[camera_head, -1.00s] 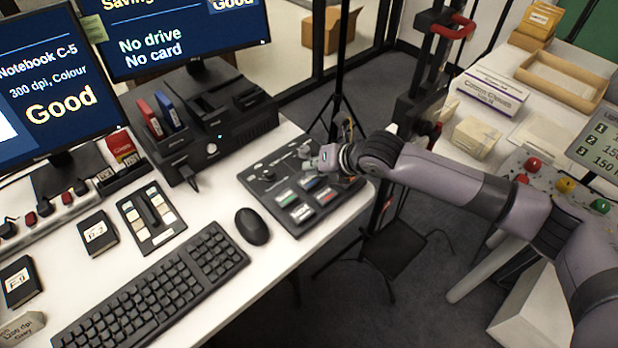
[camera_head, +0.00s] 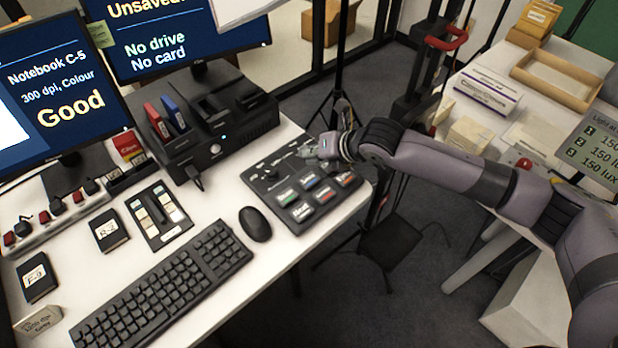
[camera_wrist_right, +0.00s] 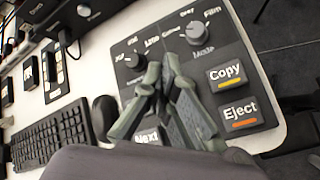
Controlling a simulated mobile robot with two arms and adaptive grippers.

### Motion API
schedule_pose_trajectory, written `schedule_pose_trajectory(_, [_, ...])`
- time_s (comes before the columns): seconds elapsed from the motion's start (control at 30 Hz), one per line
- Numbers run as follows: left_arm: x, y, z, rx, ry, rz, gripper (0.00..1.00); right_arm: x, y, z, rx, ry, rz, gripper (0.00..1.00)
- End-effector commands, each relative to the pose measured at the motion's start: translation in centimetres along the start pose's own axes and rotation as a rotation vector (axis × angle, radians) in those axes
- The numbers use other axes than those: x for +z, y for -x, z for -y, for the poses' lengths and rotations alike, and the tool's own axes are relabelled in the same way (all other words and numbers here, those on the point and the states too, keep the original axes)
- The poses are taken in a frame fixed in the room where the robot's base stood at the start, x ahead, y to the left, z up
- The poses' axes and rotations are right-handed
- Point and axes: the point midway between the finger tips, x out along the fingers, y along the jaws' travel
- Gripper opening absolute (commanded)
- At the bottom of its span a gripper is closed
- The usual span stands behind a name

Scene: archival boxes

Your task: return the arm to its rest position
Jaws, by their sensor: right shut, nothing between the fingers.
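My right arm comes in from the right in the head view, and its gripper (camera_head: 318,151) is over the far right part of the black control panel (camera_head: 262,172). In the right wrist view the gripper (camera_wrist_right: 165,72) has its fingers together with nothing between them. It covers part of the panel (camera_wrist_right: 215,55), whose Copy button (camera_wrist_right: 226,74), Eject button (camera_wrist_right: 239,113) and knobs show around the fingers. I cannot tell whether the fingertips touch the panel. My left gripper is not in view.
A mouse (camera_head: 255,224) and keyboard (camera_head: 165,290) lie on the white desk near the panel. A black drive dock (camera_head: 215,120) and two monitors (camera_head: 60,95) stand behind. A dark stand (camera_head: 415,90) is beside my arm. A side table at right holds boxes (camera_head: 487,92).

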Motion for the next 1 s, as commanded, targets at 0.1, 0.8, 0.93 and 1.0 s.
schedule_pose_trajectory(0.1, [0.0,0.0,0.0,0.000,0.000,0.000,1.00,0.0,0.0,0.0,0.000,0.000,0.000,0.00])
schedule_pose_trajectory(0.8, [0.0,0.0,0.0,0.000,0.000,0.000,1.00,-11.4,1.1,-4.9,0.036,-0.778,-0.081,0.00])
schedule_pose_trajectory(0.93, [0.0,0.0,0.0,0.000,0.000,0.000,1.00,-13.9,2.9,-4.1,-0.001,-1.141,-0.060,0.00])
schedule_pose_trajectory(1.0, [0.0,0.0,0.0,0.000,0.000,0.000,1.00,-15.1,4.0,-3.0,-0.031,-1.345,-0.032,0.00])
